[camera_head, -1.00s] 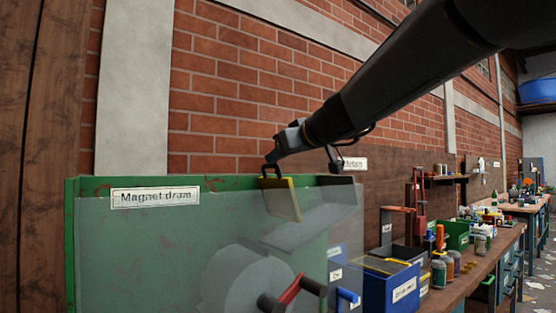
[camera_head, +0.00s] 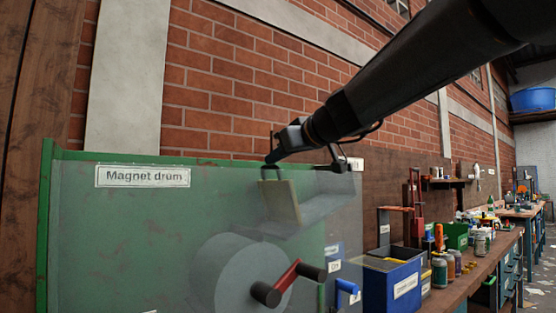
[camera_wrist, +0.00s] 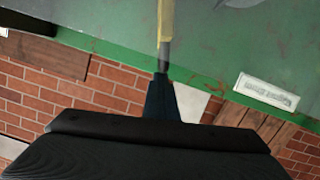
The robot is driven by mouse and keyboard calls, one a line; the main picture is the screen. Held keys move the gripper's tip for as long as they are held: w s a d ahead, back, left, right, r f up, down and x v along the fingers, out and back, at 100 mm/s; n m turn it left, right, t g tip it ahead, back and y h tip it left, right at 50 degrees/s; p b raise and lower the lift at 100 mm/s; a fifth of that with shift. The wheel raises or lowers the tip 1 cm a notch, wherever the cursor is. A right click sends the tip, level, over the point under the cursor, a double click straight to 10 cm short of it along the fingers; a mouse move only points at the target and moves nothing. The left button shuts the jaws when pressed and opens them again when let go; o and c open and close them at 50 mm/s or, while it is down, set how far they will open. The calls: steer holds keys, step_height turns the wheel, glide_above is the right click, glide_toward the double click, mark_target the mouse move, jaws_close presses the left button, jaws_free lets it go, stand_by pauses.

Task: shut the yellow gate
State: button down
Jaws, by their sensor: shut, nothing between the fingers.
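The yellow gate (camera_head: 281,203) is a small plate with a yellowish edge behind the clear front of the green magnet drum machine (camera_head: 120,220). It stands steeply tilted at the upper end of a grey chute (camera_head: 322,205). In the wrist view the gate shows as a narrow yellow strip (camera_wrist: 166,20) at the top centre. My gripper (camera_head: 270,164) is shut and empty, just above the gate's top edge. In the wrist view its tip (camera_wrist: 164,62) lines up with the yellow strip. I cannot tell whether they touch.
A grey drum (camera_head: 232,275) and a red crank with black grips (camera_head: 287,284) are low on the machine. A blue handle (camera_head: 346,288) is to their right. A bench with a blue bin (camera_head: 390,286) and jars stands at right. A brick wall is behind.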

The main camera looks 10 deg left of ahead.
steer(key=shift+f, duration=0.55)
steer(key=shift+r+p, duration=0.3)
steer(key=shift+r, duration=0.25)
steer(key=s+d+r, duration=0.6)
steer(key=s, duration=0.1)
steer(key=shift+s+r+b, duration=0.25)
steer(key=shift+s+b, duration=0.1)
steer(key=shift+s, duration=0.05)
steer(key=s+d+f+m+g+h+p, duration=0.15)
steer(key=d+f, duration=0.25)
steer(key=f, duration=0.6)
steer(key=s+d+f+m+g+h+p, duration=0.1)
steer(key=d+f+m+g+h+p, duration=0.15)
steer(key=f, duration=0.75)
steer(key=s+d+f+m+g+h+p, duration=0.15)
steer(key=d+f, duration=0.25)
steer(key=f, duration=0.6)
steer(key=s+d+f+m+g+h+p, duration=0.2)
steer(key=s+d+f, duration=0.4)
steer(key=s+f, duration=0.4)
steer(key=s+d+f+m+g+h+p, duration=0.2)
steer(key=s+d+f, duration=0.4)
steer(key=s+f, duration=0.3)
steer(key=s+m+g, duration=0.1)
steer(key=s, duration=0.1)
steer(key=shift+s+f+g+p, duration=0.3)
steer(key=shift+f+g+p, duration=0.05)
steer(key=shift+f, duration=0.05)
steer(key=shift+h, duration=0.25)
